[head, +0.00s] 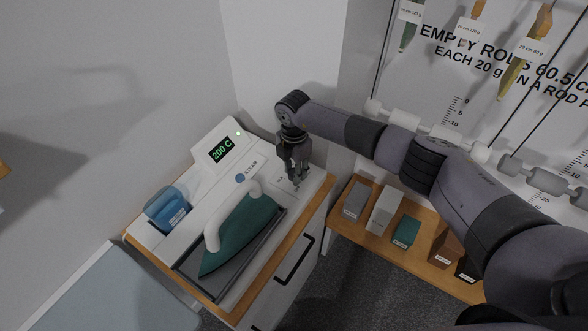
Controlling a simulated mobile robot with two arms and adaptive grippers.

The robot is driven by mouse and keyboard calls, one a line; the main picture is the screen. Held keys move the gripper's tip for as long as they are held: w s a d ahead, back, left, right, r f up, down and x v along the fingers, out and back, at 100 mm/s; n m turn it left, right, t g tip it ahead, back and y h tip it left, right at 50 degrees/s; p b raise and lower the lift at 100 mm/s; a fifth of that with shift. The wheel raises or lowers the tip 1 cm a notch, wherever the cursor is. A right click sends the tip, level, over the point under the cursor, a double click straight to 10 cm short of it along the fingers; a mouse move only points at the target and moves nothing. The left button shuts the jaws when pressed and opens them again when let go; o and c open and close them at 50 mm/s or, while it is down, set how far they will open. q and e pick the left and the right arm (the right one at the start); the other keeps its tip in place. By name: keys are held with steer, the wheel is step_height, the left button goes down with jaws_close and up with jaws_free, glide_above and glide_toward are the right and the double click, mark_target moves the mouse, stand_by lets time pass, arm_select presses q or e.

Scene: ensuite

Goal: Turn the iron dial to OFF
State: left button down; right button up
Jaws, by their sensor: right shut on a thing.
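The iron station (225,145) is a white unit on a wooden-topped cabinet, and its display reads 200 C in green. A teal iron (240,235) with a white handle rests on the grey plate in front. My right gripper (296,183) points down at the right end of the white panel and is shut on the iron dial. The fingers hide most of the dial, so its pointer setting cannot be read. My left gripper is not in view.
A blue knob (240,178) marked STEAM is left of my right gripper. A clear blue water tank (167,210) stands at the left. A wooden shelf (352,231) with several small boxes is at the right, below hanging rods.

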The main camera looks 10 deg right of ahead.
steer(key=c, duration=0.4)
steer(key=shift+c, duration=0.2)
